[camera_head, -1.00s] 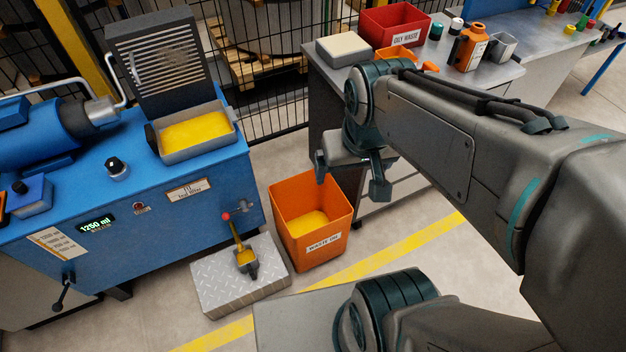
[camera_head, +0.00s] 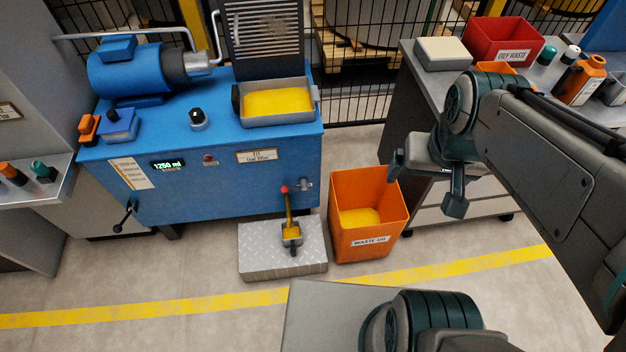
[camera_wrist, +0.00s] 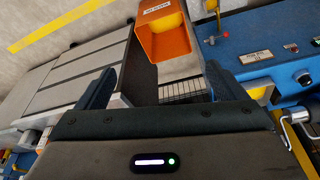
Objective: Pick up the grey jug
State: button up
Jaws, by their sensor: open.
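The grey jug (camera_head: 297,241) is small and stands on the diamond-plate step below the blue machine's red-knobbed tap (camera_head: 285,190). A yellow strip, like oil, runs from the tap to the jug, and yellow shows inside it. My gripper (camera_head: 428,185) is open and empty, up and to the right of the jug, by the orange bin's upper right side in the picture. In the wrist view the open fingers (camera_wrist: 158,85) frame a gap with nothing held. The tap's red knob (camera_wrist: 225,34) shows there, but I cannot make out the jug.
The orange waste-oil bin (camera_head: 367,249) stands right of the step (camera_head: 262,262). The blue machine (camera_head: 225,190) rises behind; its display reads 1250 ml. A grey workbench (camera_head: 418,58) with a red bin (camera_head: 498,40) is at the right. Floor in front of the step is clear.

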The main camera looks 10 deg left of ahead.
aim_at(291, 237)
jog(key=u, duration=0.75)
jog(key=k, duration=1.1)
jog(key=u, duration=1.85)
jog(key=i, duration=1.35)
jog(key=z, duration=0.8)
jog(key=i, duration=0.75)
jog(key=z, duration=1.25)
jog(key=i, duration=0.3)
jog(key=z, duration=0.25)
